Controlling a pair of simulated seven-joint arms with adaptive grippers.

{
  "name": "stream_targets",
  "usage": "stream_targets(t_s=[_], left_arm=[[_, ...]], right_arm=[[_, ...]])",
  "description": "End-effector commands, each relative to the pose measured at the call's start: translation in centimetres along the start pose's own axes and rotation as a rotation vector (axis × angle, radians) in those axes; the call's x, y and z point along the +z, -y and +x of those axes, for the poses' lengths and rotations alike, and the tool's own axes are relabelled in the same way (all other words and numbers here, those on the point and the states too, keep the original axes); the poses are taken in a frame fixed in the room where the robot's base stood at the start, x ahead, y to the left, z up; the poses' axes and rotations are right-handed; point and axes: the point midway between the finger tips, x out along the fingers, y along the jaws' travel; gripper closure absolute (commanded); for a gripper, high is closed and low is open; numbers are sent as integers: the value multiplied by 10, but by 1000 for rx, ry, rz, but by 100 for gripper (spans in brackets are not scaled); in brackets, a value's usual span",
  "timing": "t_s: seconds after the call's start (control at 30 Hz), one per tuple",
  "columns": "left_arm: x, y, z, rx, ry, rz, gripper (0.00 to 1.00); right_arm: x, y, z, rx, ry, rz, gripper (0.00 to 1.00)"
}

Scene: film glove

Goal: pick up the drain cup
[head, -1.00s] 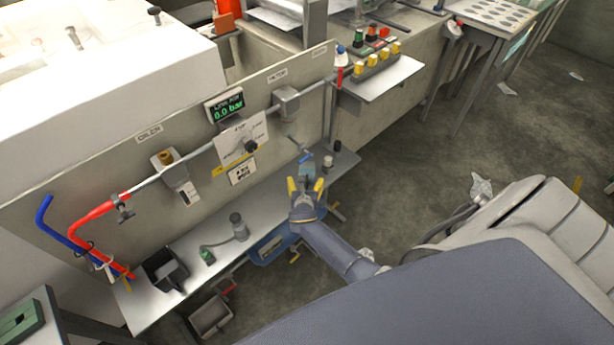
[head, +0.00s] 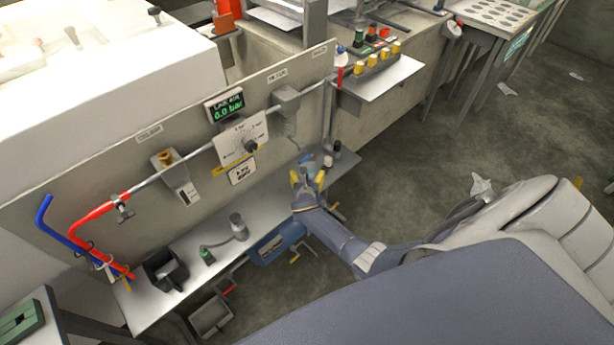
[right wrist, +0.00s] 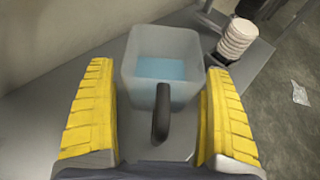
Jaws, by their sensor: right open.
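The drain cup (right wrist: 150,95) shows in the right wrist view as a clear, squarish cup with pale blue liquid in it. It stands upright on the grey bench shelf, and its dark handle (right wrist: 161,112) points toward me. My right gripper (right wrist: 160,75) is open, with a yellow finger on each side of the cup and handle. I see gaps between the fingers and the cup; no grip shows. In the head view my right gripper (head: 307,178) is over the shelf's far right end and largely hides the cup. My left gripper is not in view.
A white ribbed item (right wrist: 238,38) stands just right of the cup. A panel (head: 215,160) with a pipe and gauge rises behind the shelf. A grey cylinder (head: 239,226) and a black bin (head: 165,270) stand left along the shelf. Between them and my gripper the shelf is clear.

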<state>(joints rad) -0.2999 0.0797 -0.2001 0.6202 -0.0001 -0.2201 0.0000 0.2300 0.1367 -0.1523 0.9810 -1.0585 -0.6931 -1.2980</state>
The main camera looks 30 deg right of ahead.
Motion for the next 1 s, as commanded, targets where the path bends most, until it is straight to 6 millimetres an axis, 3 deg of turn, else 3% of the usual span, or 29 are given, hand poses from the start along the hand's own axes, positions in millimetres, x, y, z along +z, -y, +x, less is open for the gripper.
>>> stream_targets(t_s=[0.1,0.6,1.0], left_arm=[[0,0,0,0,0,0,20],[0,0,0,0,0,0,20],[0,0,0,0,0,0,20]], right_arm=[[0,0,0,0,0,0,16],[0,0,0,0,0,0,74],[5,-5,-2,7,2,-1,74]])
